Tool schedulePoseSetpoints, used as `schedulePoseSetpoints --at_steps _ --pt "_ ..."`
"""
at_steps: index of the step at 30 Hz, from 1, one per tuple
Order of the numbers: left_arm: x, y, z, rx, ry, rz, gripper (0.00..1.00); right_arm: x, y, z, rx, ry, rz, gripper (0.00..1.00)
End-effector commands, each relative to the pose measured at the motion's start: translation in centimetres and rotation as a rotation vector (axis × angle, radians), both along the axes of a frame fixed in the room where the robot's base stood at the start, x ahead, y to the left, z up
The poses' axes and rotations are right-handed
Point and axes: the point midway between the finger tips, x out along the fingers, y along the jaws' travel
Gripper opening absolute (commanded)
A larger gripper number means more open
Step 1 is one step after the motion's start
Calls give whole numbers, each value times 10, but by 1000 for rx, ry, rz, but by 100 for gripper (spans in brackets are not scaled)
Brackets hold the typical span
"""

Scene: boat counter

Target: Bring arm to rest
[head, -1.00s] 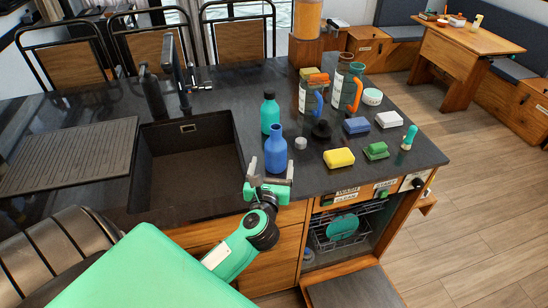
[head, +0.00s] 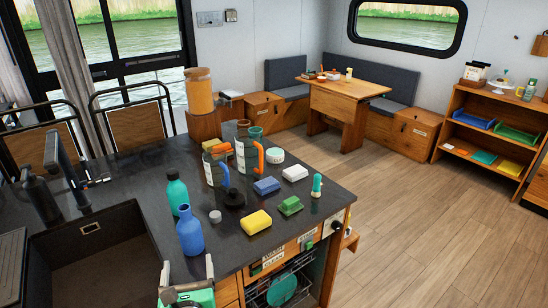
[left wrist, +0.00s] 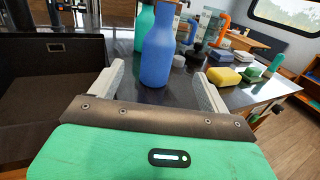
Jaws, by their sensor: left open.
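My left gripper (head: 187,272) is at the bottom of the head view, at the counter's front edge. It is open, with nothing between its fingers. In the left wrist view its two pale fingers (left wrist: 156,88) stand wide apart, and the blue bottle (left wrist: 156,50) stands upright just beyond them. In the head view the blue bottle (head: 190,232) stands on the dark counter, with a green bottle (head: 177,193) behind it. My right gripper is not in view.
The sink (head: 90,228) is left of the bottles. A yellow sponge (head: 256,222), green brush (head: 290,206), blue sponge (head: 266,186) and mugs (head: 215,168) stand to the right. An open dishwasher (head: 283,289) is below the counter. Open floor (head: 420,215) lies to the right.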

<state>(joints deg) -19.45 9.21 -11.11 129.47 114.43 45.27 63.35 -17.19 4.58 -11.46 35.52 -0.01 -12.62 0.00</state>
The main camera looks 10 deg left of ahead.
Motion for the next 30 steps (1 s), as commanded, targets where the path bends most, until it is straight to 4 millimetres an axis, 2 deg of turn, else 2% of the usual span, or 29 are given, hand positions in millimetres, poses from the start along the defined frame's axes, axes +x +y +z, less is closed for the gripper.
schedulePoseSetpoints --at_steps 4,8,12,16,20,24,27,30 --pt "0 -7 13 93 -24 -39 79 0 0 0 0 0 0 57" --pt "-1 -30 41 339 -79 -140 79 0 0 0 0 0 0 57" --pt "-8 -71 66 709 -131 -277 79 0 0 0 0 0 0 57" --pt "-19 -112 72 1063 -153 -404 79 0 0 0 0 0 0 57" --pt "-33 -149 59 1415 -149 -536 79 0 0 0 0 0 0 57" --pt "-51 -177 26 1788 -114 -694 79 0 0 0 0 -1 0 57" --pt "-65 -187 -5 2040 -71 -824 79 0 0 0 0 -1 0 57" --pt "-82 -186 -38 2275 -11 -971 79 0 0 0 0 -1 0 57"
